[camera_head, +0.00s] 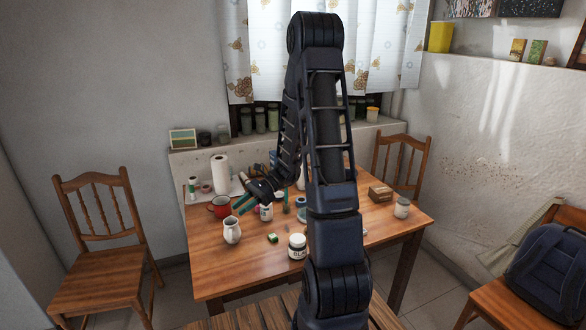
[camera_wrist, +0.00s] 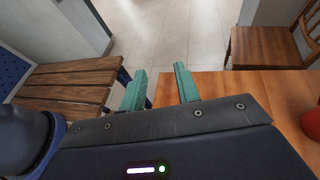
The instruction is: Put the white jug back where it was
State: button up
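The white jug (camera_head: 232,230) stands upright on the wooden table (camera_head: 225,270), near its left edge, in the head view. My gripper (camera_head: 243,204) is above the table, a little above and right of the jug in the picture. Its two green fingers are apart, and the wrist view shows nothing between the fingertips (camera_wrist: 160,82). The jug does not show in the wrist view. Whether the gripper is at the jug's depth, I cannot tell.
A red mug (camera_head: 220,207) stands behind the jug. A white labelled jar (camera_head: 297,246) and a small green item (camera_head: 272,238) are to its right. A paper roll (camera_head: 220,174) stands farther back. A wooden chair (camera_head: 100,250) is left of the table; a slatted bench (camera_wrist: 70,83) is in front.

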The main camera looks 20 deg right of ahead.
jog(key=s+d+r+n+t+h, duration=0.4)
jog(key=s+d+r+n+h, duration=0.1)
jog(key=s+r, duration=0.4)
jog(key=s+d+r+n+t+h, duration=0.4)
jog(key=s+d+r+n+h, duration=0.2)
jog(key=r, duration=0.6)
jog(key=s+n+h, duration=0.2)
jog(key=s+n, duration=0.1)
jog(key=n, duration=0.1)
jog(key=shift+d, duration=0.25)
